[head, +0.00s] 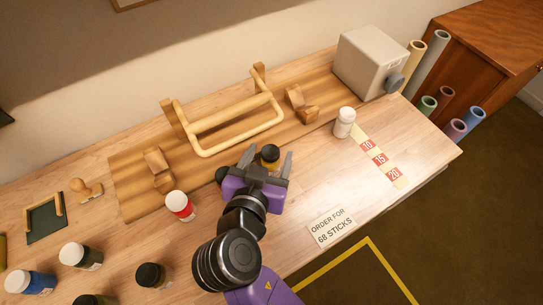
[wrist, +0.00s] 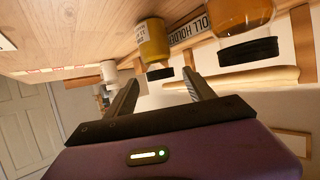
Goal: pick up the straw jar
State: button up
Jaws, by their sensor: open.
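A yellow jar with a black lid, which looks like the straw jar (head: 270,163), stands on the table between the fingertip lines of my gripper (head: 268,158) in the head view. My gripper is open and empty. In the wrist view the yellow jar (wrist: 153,42) lies ahead of the spread fingers (wrist: 160,81), and a gap to it seems to show. Part of its label faces the camera. An amber jar with a black lid (wrist: 240,15) stands beside it, larger in the wrist view; in the head view a dark lid (head: 221,174) shows left of my gripper, mostly hidden.
A wooden roll holder (head: 205,151) stands behind the jar. A red-banded jar (head: 180,206) is to the left, a white jar (head: 344,122) to the right. More jars stand at front left. A grey box (head: 369,62) is at back right. The table's right front is fairly clear.

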jog(key=shift+p+x, duration=0.75)
jog(key=shift+x, duration=1.95)
jog(key=shift+a+f, duration=0.1)
jog(key=shift+a, duration=0.05)
grip_shut()
